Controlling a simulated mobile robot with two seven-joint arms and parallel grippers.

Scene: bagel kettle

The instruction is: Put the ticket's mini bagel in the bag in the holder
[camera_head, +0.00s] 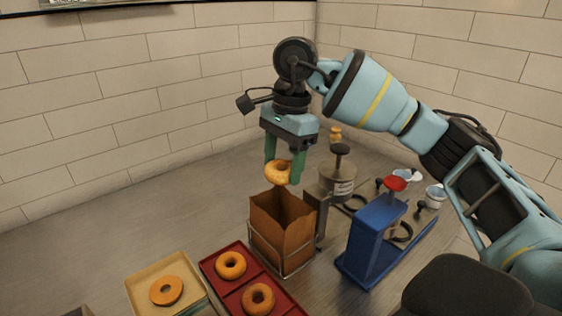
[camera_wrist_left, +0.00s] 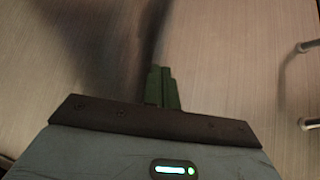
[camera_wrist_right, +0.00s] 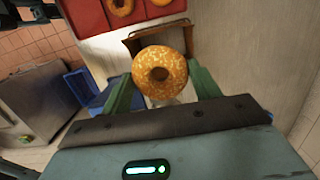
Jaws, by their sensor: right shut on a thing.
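My right gripper (camera_head: 284,168) is shut on a mini bagel (camera_head: 277,173), golden with a speckled top. In the right wrist view the bagel (camera_wrist_right: 160,72) sits between the two green fingers (camera_wrist_right: 160,90). It is held above the open brown paper bag (camera_head: 283,222), apart from it. The bag stands upright in a wire holder (camera_head: 283,272); its inside bottom is hidden. My left gripper (camera_wrist_left: 162,88) shows only in the left wrist view, with its fingers together and nothing seen between them. No readable ticket is in view.
A red tray (camera_head: 222,284) with two bagels and a tan tray (camera_head: 137,292) with one bagel lie left of the bag. A blue stand (camera_head: 375,240), a grey canister (camera_head: 338,183) and small cups (camera_head: 435,195) stand right.

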